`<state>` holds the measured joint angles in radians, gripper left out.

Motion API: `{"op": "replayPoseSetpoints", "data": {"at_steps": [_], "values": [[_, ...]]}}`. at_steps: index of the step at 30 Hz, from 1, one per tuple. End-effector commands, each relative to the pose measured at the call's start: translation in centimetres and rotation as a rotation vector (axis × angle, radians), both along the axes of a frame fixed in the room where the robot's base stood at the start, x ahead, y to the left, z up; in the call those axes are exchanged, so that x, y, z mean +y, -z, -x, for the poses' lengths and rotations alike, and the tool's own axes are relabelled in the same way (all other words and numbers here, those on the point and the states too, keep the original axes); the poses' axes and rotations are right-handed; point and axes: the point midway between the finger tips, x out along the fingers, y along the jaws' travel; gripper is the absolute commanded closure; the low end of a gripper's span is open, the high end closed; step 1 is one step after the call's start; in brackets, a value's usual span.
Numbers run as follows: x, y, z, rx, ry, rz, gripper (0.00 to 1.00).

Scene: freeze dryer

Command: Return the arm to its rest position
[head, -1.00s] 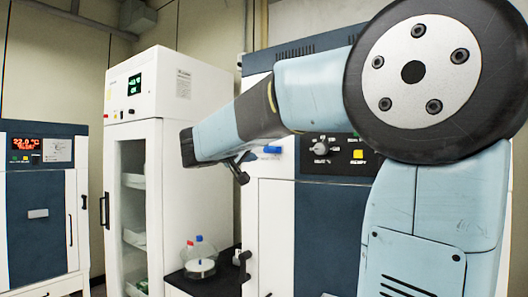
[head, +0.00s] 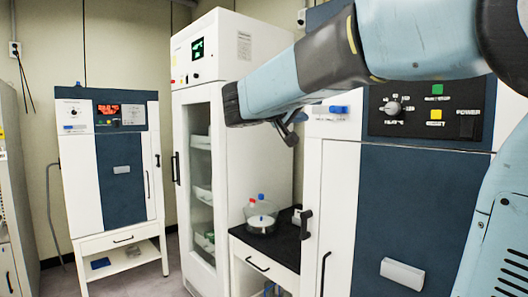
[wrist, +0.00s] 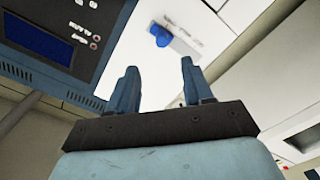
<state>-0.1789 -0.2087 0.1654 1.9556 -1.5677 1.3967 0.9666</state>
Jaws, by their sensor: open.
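My gripper shows in the wrist view (wrist: 158,85), with its two blue-grey fingers spread apart and nothing between them. In the head view my arm (head: 300,75) reaches in from the right, raised and bent. Its end is in front of the freeze dryer area, above the dark counter. The gripper's fingers (head: 288,130) show only partly below the arm's end there. The gripper touches nothing that I can see. In the wrist view a white panel with a blue knob (wrist: 160,37) is beyond the fingers.
A tall white glass-door cabinet (head: 200,130) stands in the middle. A dark counter (head: 265,242) holds a glass vessel with red and blue caps (head: 261,213). A white and blue unit (head: 115,165) stands at left. A large unit with a control panel (head: 425,115) is behind my arm.

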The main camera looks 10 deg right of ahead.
Motion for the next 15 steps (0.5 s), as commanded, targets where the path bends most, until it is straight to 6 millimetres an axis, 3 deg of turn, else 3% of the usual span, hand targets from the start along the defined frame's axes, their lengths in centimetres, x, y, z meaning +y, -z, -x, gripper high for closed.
{"op": "replayPoseSetpoints", "data": {"at_steps": [5,8,15], "values": [[-1.0,1.6,1.2,0.059,0.006,-0.046,0.49],[-2.3,4.2,3.2,0.153,0.009,-0.127,0.49],[-4.0,13.0,9.8,0.405,-0.042,-0.41,0.49]]}}
